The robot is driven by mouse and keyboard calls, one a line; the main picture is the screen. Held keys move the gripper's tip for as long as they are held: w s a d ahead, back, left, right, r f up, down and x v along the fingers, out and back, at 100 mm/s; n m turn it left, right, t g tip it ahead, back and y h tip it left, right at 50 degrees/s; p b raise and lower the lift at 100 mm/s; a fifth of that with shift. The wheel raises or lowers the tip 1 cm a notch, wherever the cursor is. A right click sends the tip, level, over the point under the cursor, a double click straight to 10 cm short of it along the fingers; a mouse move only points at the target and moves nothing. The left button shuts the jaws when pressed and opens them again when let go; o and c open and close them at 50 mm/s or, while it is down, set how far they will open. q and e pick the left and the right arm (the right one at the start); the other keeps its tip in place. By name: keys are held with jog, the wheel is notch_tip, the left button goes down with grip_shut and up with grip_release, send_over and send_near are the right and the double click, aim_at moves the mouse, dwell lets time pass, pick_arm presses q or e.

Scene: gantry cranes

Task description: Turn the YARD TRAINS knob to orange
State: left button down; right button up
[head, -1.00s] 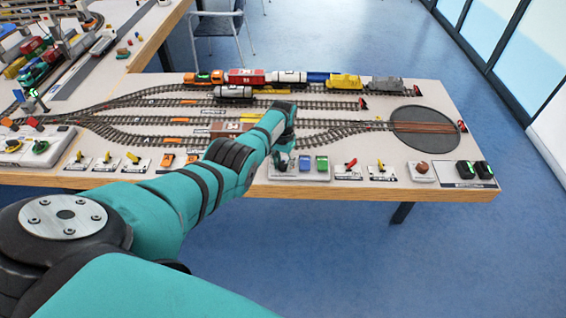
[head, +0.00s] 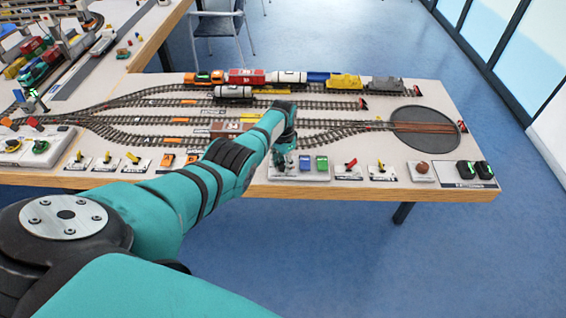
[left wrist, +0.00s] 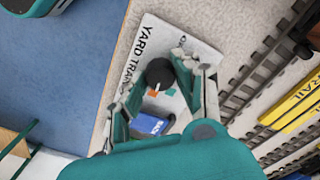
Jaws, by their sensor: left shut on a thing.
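The YARD TRAINS panel (left wrist: 145,50) is a pale plate with black lettering in the left wrist view. Its round black knob (left wrist: 160,72) has a white pointer mark. Small orange and green marks lie beside the knob, and the white mark is on the side facing them, close to the orange one. My left gripper (left wrist: 162,76) is shut on the knob, with a finger on either side. In the head view my left gripper (head: 283,161) points down at the table's front edge, and the knob is hidden there. My right gripper is not in view.
A red lever (head: 351,165) and a yellow lever (head: 381,166) are farther right. Behind run tracks with wagons (head: 247,77) and a turntable (head: 424,141).

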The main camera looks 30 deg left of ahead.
aim_at(283, 164)
pick_arm(q)
jog(key=c, duration=1)
grip_release()
jog(key=shift+o, duration=0.2)
notch_tip(283, 164, up, 12)
